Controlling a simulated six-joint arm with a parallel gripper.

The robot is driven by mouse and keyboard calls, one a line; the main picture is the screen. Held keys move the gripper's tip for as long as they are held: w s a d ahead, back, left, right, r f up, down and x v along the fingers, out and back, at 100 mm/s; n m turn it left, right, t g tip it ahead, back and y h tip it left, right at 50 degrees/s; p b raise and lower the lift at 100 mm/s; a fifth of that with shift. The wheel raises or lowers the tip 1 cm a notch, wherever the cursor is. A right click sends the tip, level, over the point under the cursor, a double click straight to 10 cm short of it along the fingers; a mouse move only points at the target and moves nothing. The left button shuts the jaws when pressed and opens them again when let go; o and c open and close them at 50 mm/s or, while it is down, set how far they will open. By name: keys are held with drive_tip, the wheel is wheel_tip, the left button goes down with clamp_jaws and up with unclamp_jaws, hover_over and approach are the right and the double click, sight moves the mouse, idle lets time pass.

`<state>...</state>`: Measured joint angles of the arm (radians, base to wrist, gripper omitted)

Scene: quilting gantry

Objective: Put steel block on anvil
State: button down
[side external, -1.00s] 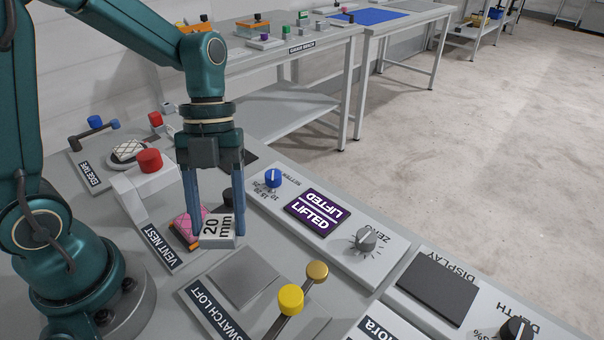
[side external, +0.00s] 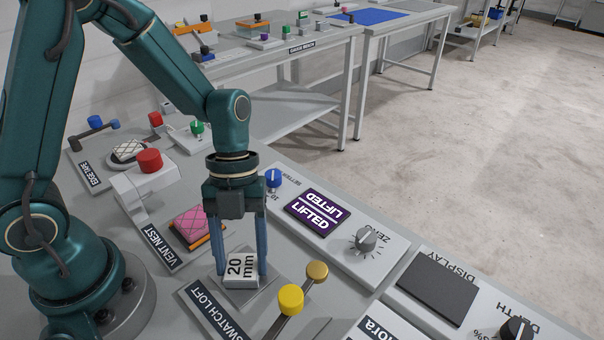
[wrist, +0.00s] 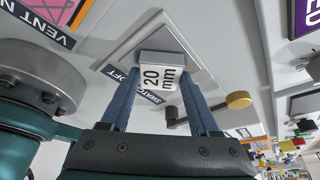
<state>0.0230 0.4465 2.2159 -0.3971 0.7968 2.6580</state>
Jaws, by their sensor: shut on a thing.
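The steel block (side external: 241,268), marked "20 mm", is between the fingers of my gripper (side external: 239,270), which is shut on it. It is over the grey square plate (side external: 262,291) beside the "SWATCH LOFT" label. In the wrist view the block (wrist: 161,75) is between the two fingertips, with the square plate (wrist: 122,55) behind it. I cannot tell whether the block touches the plate. No part is labelled anvil in these views.
A yellow knob (side external: 291,299) and a brass knob (side external: 317,271) on a lever stand right of the plate. A pink quilted swatch (side external: 197,226) lies by the "VENT NEST" label. A red knob (side external: 149,160) stands further back.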

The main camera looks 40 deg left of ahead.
drive_tip(key=shift+c, duration=0.6)
unclamp_jaws()
drive_tip(key=shift+f, duration=0.1)
drive_tip(key=v, duration=1.2)
drive_tip(key=s+a+r+n+t+y, duration=0.1)
drive_tip(key=s+n+t, duration=0.2)
drive_tip(key=n, duration=1)
drive_tip(key=s+a+r+n+t+y, duration=0.1)
drive_tip(key=n+t, duration=0.4)
drive_tip(key=n, duration=0.9)
drive_tip(key=shift+s+a+r+t+y, duration=0.4)
drive_tip(key=shift+s+r+y, duration=0.15)
drive_tip(key=shift+s, duration=0.4)
